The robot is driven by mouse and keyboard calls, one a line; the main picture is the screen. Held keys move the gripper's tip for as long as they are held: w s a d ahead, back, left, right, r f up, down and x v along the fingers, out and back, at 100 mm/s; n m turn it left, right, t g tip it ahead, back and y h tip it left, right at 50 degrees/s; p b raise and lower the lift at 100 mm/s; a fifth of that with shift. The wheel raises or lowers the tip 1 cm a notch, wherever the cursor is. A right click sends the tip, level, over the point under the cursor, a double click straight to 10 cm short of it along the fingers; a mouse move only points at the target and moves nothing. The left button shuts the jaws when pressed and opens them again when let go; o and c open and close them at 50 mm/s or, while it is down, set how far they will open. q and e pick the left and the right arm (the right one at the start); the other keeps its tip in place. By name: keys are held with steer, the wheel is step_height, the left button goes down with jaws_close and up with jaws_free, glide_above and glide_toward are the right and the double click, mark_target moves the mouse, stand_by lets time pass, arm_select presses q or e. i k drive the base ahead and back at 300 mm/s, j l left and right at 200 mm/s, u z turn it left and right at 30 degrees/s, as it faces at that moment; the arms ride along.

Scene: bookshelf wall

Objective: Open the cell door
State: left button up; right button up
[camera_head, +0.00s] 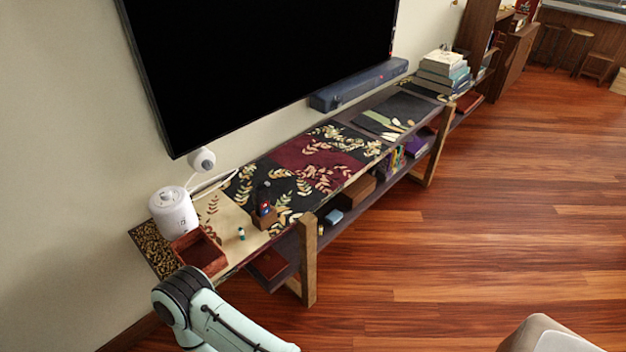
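A tall brown wooden bookcase (480,29) stands far off at the top right. A brown upright panel (516,60) stands at its right side. It may be a cell door, but it is too small and far away to tell, and no handle can be made out. Neither of my grippers is in view. A pale arm link of mine with a dark joint shows at the bottom left, well away from the bookcase.
A long low shelf unit (310,243) runs along the wall under a black television (270,60). On it are a white canister (173,212), a reddish box (199,252) and stacked books (443,72). A beige object (548,336) is at bottom right. Wooden floor (480,210) is clear.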

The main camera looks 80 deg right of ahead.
mark_target(261, 189)
steer(key=k+l+z, duration=0.2)
steer(key=l, duration=0.15)
steer(key=l+z, duration=0.35)
steer(key=l, duration=0.3)
steer(key=k+l+z, duration=0.1)
steer(key=l, duration=0.45)
steer(key=k+l+z, duration=0.1)
steer(key=l, duration=0.95)
steer(key=k+l, duration=0.15)
steer(key=l, duration=0.4)
steer(key=l+u, duration=0.45)
steer(key=k+l, duration=0.05)
